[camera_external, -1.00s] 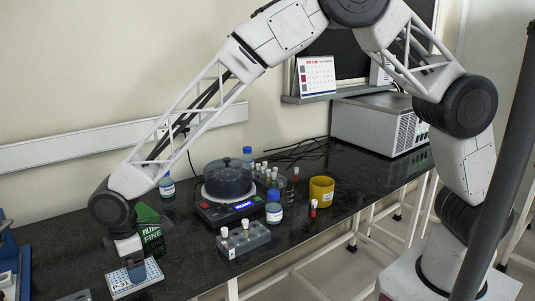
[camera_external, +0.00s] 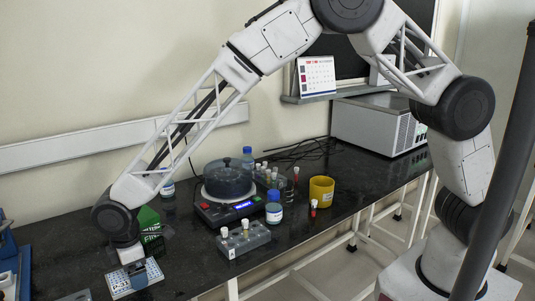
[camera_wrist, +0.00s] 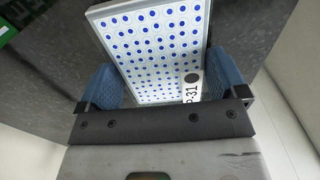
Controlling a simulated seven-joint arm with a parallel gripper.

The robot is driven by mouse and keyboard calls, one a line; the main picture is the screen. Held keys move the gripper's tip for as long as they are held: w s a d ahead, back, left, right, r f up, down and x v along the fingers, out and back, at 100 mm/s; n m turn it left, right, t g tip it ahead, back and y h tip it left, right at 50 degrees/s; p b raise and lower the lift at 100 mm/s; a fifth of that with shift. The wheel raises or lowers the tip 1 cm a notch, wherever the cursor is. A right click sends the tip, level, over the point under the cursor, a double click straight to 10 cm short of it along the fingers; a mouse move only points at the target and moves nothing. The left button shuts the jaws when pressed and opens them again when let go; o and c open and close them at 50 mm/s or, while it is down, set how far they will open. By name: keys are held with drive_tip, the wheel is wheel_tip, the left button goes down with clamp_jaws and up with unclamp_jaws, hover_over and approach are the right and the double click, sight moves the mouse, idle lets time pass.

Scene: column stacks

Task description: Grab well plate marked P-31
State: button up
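The white well plate with blue wells (camera_wrist: 150,45) lies on the dark bench at the front left in the external view (camera_external: 121,284). Its label reads P-31 (camera_wrist: 191,95) on the end nearest my wrist camera. My gripper (camera_wrist: 160,77) straddles the near end of the plate, with one blue finger on each side. The fingers stand apart; the left one shows a small gap to the plate, and the right one is close to or touching its edge. In the external view my gripper (camera_external: 136,268) is low over the plate and hides part of it.
A green box (camera_external: 150,230) stands just behind the plate. A grey tube rack (camera_external: 243,240), a round-lidded device (camera_external: 228,185), a blue-capped bottle (camera_external: 274,208) and a yellow container (camera_external: 321,190) stand to the right. Blue equipment (camera_external: 8,250) is at the left edge.

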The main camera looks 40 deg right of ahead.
drive_tip(key=shift+c, duration=0.9)
drive_tip(key=shift+r, duration=0.1)
drive_tip(key=shift+r, duration=1.45)
drive_tip(key=shift+s+d+r, duration=0.1)
drive_tip(key=shift+d+r, duration=0.05)
drive_tip(key=shift+r, duration=0.1)
drive_tip(key=s+d, duration=0.2)
drive_tip(key=d, duration=0.2)
drive_tip(key=s+d+r, duration=0.1)
drive_tip(key=s+d, duration=0.2)
drive_tip(key=d, duration=0.1)
drive_tip(key=s+d, duration=0.3)
drive_tip(key=d, duration=0.2)
drive_tip(key=shift+s+d+r, duration=0.1)
drive_tip(key=shift+r, duration=0.1)
